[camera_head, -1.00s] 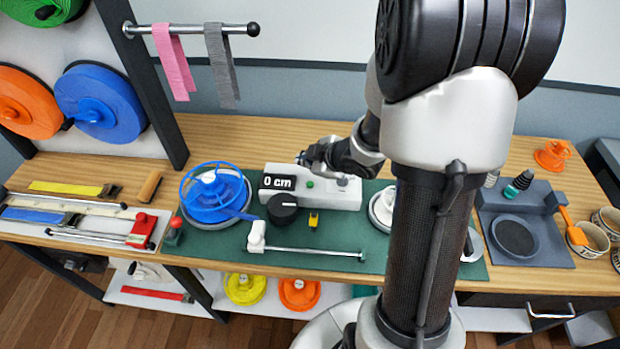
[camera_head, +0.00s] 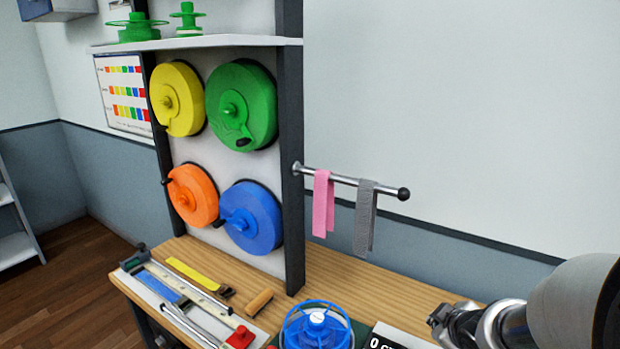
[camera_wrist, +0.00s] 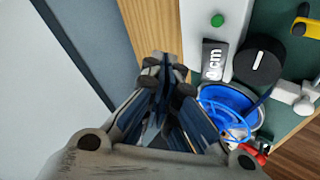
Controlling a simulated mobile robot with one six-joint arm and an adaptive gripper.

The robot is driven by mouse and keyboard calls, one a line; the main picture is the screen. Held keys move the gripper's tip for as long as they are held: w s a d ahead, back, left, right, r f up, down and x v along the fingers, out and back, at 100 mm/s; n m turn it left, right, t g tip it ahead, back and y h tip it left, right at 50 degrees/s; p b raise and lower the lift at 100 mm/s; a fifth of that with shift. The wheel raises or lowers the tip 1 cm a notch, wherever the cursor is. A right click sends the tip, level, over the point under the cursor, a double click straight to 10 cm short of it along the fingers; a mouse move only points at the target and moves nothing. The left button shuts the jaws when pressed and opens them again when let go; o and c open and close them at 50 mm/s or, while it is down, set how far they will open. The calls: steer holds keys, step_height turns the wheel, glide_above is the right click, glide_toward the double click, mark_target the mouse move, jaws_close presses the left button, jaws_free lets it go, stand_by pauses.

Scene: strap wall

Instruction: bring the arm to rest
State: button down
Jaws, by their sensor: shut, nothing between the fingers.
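My gripper (camera_head: 441,322) is at the lower right in the head view, above the back part of the wooden bench (camera_head: 420,294). In the wrist view my gripper (camera_wrist: 165,62) is shut with nothing between its fingers. It points over the bench beside the white measuring unit (camera_wrist: 203,30), whose display reads 0 cm. I cannot tell whether it touches anything. Most of my arm is out of view.
A blue spool (camera_head: 317,328) stands near the display unit. A rod with pink (camera_head: 323,205) and grey straps (camera_head: 364,217) sticks out from the rack. Yellow, green, orange and blue reels (camera_head: 252,218) hang on the wall. The wall right of the rod is bare.

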steer(key=s+a+r+m+h, duration=0.1)
steer(key=s+a+r+m, duration=0.15)
steer(key=s+r, duration=0.35)
steer(key=s+a+r+m+g+y, duration=0.1)
steer(key=s+a+m+g, duration=0.1)
steer(key=s+a, duration=0.4)
steer(key=s+a+r+m+g+y, duration=0.1)
steer(key=s+a+r+m+g, duration=0.1)
steer(key=s+a, duration=0.4)
steer(key=s+m, duration=0.1)
steer(key=s, duration=0.4)
steer(key=shift+s+r+y, duration=0.2)
steer(key=shift+s+y, duration=0.15)
steer(key=shift+y, duration=0.05)
steer(key=c, duration=2.4)
jaws_free()
